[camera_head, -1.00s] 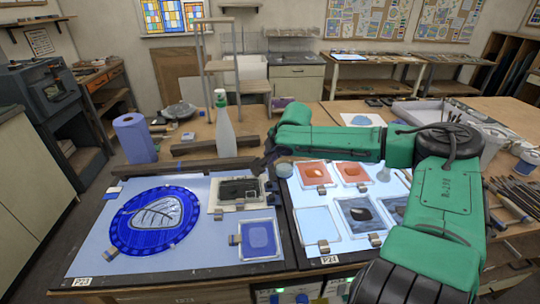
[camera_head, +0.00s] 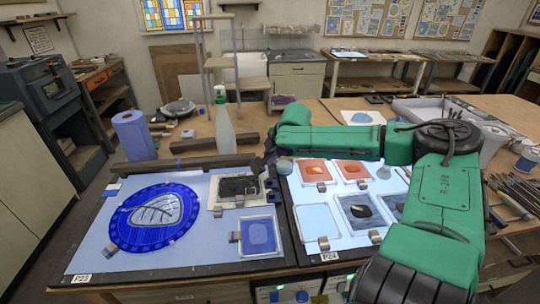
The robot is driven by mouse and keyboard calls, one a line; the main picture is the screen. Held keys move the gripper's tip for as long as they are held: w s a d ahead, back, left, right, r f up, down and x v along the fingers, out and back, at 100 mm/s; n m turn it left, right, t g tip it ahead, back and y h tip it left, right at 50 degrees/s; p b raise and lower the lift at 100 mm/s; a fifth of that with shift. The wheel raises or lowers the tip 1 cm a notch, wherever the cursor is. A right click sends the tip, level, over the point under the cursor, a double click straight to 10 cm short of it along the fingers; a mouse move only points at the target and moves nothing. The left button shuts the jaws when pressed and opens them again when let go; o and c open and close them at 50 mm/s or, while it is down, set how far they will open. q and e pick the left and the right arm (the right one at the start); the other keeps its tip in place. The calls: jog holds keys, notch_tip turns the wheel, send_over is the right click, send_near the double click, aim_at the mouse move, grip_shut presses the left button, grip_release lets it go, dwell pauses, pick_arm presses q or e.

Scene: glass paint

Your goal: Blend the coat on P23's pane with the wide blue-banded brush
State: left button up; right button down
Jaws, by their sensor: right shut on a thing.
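P23's label (camera_head: 82,280) is at the front left corner of the left light board. On this board lies a round blue pane (camera_head: 122,237) with a pale, dark-veined leaf painted in its middle. My right arm reaches in from the right. My right gripper (camera_head: 263,167) is at the back right corner of that board, to the right of the pane and apart from it. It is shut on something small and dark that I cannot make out. I cannot pick out the blue band of the wide brush. My left gripper is out of view.
A dark bar (camera_head: 190,163) lies along the board's back edge. A small blue square pane (camera_head: 259,236) and a dark framed piece (camera_head: 238,187) lie right of the round pane. A bottle (camera_head: 224,130) and a blue paper roll (camera_head: 134,136) stand behind. The P24 board (camera_head: 298,238) holds several panes.

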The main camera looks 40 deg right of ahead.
jog(key=shift+w+a+f+b, duration=0.2)
jog(key=shift+w+a+b, duration=0.55)
jog(key=shift+b, duration=0.35)
jog(key=w+a, duration=0.6)
jog(key=a, duration=0.2)
jog(key=shift+a+r, duration=0.2)
notch_tip(320, 180, up, 5)
jog(key=p, duration=0.5)
jog(key=shift+d, duration=0.1)
